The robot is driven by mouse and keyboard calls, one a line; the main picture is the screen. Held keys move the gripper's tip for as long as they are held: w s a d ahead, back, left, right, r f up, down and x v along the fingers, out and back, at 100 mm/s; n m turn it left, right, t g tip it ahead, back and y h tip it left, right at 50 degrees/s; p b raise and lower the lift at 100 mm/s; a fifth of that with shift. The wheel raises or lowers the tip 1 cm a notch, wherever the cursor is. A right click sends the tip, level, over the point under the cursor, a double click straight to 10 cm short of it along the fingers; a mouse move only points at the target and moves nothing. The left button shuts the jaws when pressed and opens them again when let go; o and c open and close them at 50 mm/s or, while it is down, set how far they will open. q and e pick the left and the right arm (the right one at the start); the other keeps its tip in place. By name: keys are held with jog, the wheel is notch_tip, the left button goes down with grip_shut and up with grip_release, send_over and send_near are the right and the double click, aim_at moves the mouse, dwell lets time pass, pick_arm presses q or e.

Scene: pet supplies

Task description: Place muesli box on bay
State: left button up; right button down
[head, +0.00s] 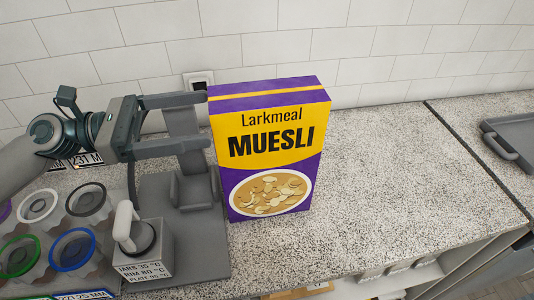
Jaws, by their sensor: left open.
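The muesli box (270,145) is purple and yellow, reads "Larkmeal MUESLI" and stands upright on the speckled counter (390,190). My left gripper (207,120) reaches in from the left with its fingers spread. Its fingertips are at the box's left edge; I cannot tell whether they touch it. Below the gripper is a grey fixture with a flat base (200,250) and a small cradle, just left of the box. No part is clearly marked as the bay, so I cannot tell which it is. My right gripper is not in view.
A rack with several coloured-rim jars (72,250) and a labelled block with a knob (147,262) stand at the lower left. A grey tray (515,140) is at the far right. The counter right of the box is clear. A tiled wall (400,50) stands behind.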

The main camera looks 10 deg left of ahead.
aim_at(227, 114)
pick_arm(q)
jog(key=p+x, duration=0.1)
jog(key=x, duration=0.1)
jog(key=p+x, duration=0.2)
jog(key=shift+w+d+r, duration=0.1)
jog(key=shift+d+r, duration=0.15)
jog(key=shift+d, duration=0.15)
jog(key=shift+w+d+f+p, duration=0.1)
jog(key=shift+w+d+p, duration=0.2)
jog(key=shift+d, duration=0.25)
jog(key=shift+d+f, duration=0.15)
jog(key=shift+d, duration=0.05)
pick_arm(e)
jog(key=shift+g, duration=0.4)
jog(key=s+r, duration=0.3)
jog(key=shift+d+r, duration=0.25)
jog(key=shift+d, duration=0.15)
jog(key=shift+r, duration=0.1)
